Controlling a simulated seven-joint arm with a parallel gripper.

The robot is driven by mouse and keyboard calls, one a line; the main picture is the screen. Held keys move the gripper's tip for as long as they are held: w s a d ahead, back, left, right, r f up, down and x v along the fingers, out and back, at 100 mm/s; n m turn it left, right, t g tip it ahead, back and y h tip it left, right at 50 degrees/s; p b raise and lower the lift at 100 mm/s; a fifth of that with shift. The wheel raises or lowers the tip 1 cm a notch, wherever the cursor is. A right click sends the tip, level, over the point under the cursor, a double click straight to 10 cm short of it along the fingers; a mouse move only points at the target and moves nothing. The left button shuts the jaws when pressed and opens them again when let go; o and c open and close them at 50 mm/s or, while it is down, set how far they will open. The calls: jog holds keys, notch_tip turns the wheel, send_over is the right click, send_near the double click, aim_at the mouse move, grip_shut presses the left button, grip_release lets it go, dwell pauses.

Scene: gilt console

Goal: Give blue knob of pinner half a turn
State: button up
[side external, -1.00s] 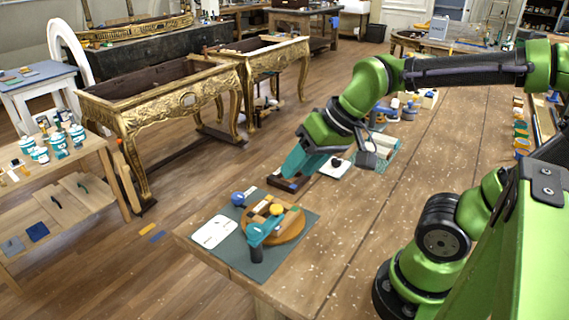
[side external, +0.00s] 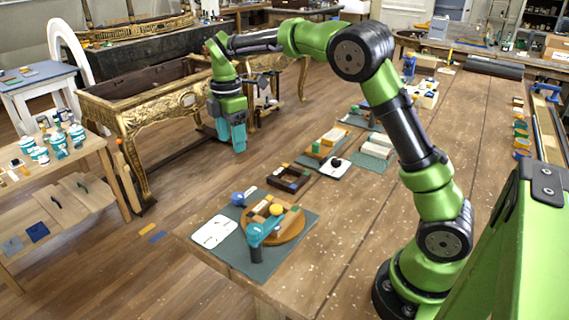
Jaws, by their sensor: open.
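A round blue knob (side external: 238,198) shows at the back left of a dark green mat (side external: 250,266) on the near end of the wooden bench. Beside it, a round wooden piece (side external: 291,230) carries a yellow ball (side external: 276,209) and small blocks. A teal tool (side external: 257,236) with a dark end stands at its front. I cannot tell which of these parts make up the pinner. My gripper (side external: 233,146), with teal fingers, points down in the air, above and behind the knob in the picture and apart from it. It is open and holds nothing visible.
A white card (side external: 214,232) lies on the mat's left. A dark wooden frame (side external: 288,178) and a white pad (side external: 334,167) lie farther back on the bench. A gilt console (side external: 150,115) stands behind. The bench's right middle is bare.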

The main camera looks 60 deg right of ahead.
aim_at(237, 195)
notch_tip(237, 195, down, 17)
jog(key=shift+r, duration=0.1)
dwell(0.4)
jog(key=c, duration=1.1)
jog(key=shift+o, duration=0.2)
